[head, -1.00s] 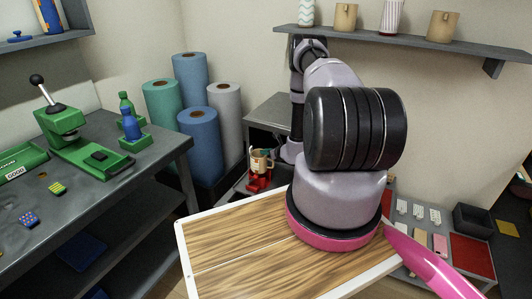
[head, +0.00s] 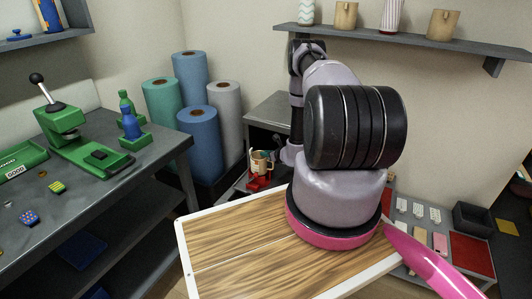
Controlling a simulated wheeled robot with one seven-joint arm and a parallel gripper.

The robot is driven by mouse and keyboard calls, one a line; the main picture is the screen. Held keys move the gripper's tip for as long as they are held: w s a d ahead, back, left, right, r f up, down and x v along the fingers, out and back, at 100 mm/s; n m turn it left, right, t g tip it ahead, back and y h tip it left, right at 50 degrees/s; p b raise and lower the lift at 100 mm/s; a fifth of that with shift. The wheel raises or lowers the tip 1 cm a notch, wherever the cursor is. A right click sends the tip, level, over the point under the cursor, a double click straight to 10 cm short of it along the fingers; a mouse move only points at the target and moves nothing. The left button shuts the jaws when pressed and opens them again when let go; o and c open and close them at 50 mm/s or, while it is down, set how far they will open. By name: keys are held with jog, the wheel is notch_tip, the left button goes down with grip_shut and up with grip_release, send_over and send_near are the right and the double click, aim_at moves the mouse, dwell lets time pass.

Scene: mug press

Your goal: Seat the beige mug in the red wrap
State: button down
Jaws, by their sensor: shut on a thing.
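The small beige mug (head: 259,163) stands upright, far off, just left of my arm in the head view. The red wrap (head: 258,183) shows directly below it, with a bit of red also beside the mug's left edge. Whether the mug touches the wrap or sits in it is too small to tell. My gripper (head: 274,161) is at the mug's right side, shut on the mug. Its fingers are small and partly hidden by my arm.
A grey bench (head: 165,155) with a green press (head: 65,125) stands at left. Blue, green and grey rolls (head: 198,140) stand behind. A dark grey cabinet (head: 268,112) is close to the mug. A shelf (head: 415,42) with mugs hangs above. Red trays (head: 470,255) lie at right.

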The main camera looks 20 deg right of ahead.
jog(key=shift+f, duration=1.05)
jog(key=c, duration=0.8)
grip_release()
jog(key=v, duration=1)
jog(key=shift+s+r, duration=0.2)
jog(key=shift+s, duration=0.1)
jog(key=shift+d, duration=0.1)
